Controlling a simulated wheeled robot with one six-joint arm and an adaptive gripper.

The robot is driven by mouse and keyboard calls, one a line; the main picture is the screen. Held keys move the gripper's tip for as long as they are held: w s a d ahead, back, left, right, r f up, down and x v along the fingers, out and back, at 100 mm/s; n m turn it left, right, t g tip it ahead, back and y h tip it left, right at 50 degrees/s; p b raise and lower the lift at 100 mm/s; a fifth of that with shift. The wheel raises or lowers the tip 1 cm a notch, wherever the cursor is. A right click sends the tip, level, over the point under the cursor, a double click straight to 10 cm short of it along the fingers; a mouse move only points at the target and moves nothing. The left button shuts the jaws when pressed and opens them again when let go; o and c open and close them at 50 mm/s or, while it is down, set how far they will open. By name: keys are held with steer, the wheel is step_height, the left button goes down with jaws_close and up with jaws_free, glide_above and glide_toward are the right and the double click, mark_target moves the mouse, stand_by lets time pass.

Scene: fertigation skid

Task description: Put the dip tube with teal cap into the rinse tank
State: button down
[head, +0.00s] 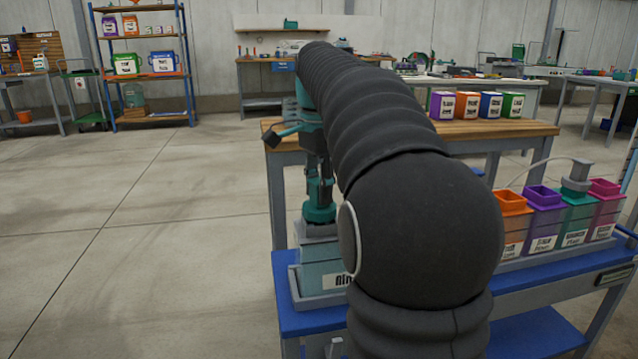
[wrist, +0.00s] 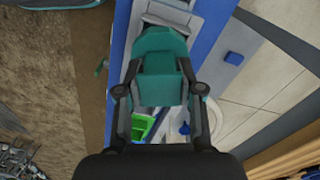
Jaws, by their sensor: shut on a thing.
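My gripper (head: 320,188) points down and is shut on the teal cap (head: 319,213) of the dip tube. In the wrist view the teal cap (wrist: 160,68) sits between the two fingers of my gripper (wrist: 160,92). The rinse tank (head: 322,277), a teal box with a partly hidden label and a grey top, stands directly below the cap. The cap appears at or just over the tank's top. The tube below the cap is not visible, so I cannot tell how deep it sits. My arm covers the tank's right side.
Orange (head: 511,222), purple (head: 543,215), teal (head: 577,215) and pink (head: 606,208) tanks stand right on the blue bench (head: 550,272). A grey-teal cap with a hose (head: 577,175) sits on the teal one. A wooden table (head: 500,132) with several labelled boxes is behind. Floor at left is clear.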

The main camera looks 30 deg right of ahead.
steer(key=shift+f, duration=0.25)
steer(key=c, duration=0.7)
jaws_free()
steer(key=shift+o, duration=0.2)
steer(key=shift+r, duration=0.1)
steer(key=shift+r, duration=3.65)
